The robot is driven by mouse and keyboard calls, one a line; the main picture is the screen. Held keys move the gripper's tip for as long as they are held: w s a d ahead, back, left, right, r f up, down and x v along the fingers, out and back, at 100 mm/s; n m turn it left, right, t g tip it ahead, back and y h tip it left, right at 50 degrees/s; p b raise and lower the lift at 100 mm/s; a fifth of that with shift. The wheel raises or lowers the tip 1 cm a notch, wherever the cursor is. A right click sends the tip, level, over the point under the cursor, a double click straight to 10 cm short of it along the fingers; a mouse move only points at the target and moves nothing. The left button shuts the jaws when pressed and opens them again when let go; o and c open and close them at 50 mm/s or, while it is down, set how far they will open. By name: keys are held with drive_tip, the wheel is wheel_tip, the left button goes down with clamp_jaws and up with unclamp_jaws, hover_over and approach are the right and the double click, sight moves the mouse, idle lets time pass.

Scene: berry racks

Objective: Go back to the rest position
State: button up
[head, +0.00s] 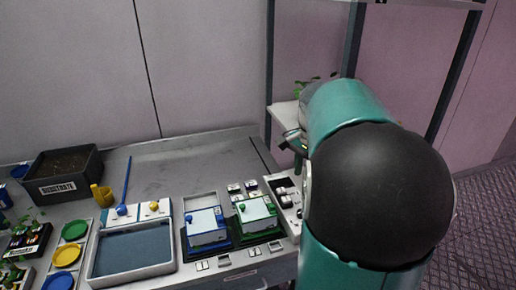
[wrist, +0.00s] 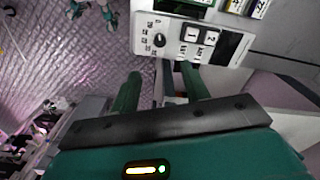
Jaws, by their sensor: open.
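My gripper (wrist: 159,72) shows in the wrist view with its two green fingers apart and nothing between them. Beyond the fingertips is a white control panel (wrist: 172,36) with a black knob and two switches marked 1 and 2. The gap between fingertips and panel is hard to judge. In the head view my teal and black arm fills the right side and hides much of what is behind it. Part of my gripper (head: 293,140) shows left of the arm, above the right end of the bench.
The grey bench (head: 190,155) holds a black substrate box (head: 93,165), a grey tray (head: 95,274), coloured dishes (head: 67,255), a blue-trimmed device (head: 206,224) and a green-trimmed device (head: 257,212). Dark rack posts (head: 269,70) stand behind. The bench's back middle is clear.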

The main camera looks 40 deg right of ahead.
drive_tip(key=a+r+n+t, duration=0.3)
drive_tip(key=a+n, duration=0.4)
drive_tip(key=a, duration=0.9)
drive_tip(key=s+a+f+n+t, duration=0.1)
drive_tip(key=s+a+n, duration=0.3)
drive_tip(key=a, duration=0.3)
drive_tip(key=s+a+f+n+t, duration=0.1)
drive_tip(key=s+a+n, duration=0.3)
drive_tip(key=a+n, duration=0.2)
drive_tip(key=shift+a+t, duration=0.3)
drive_tip(key=shift+a, duration=0.35)
drive_tip(key=shift+w+f, duration=0.1)
idle(0.6)
drive_tip(key=shift+c, duration=1.1)
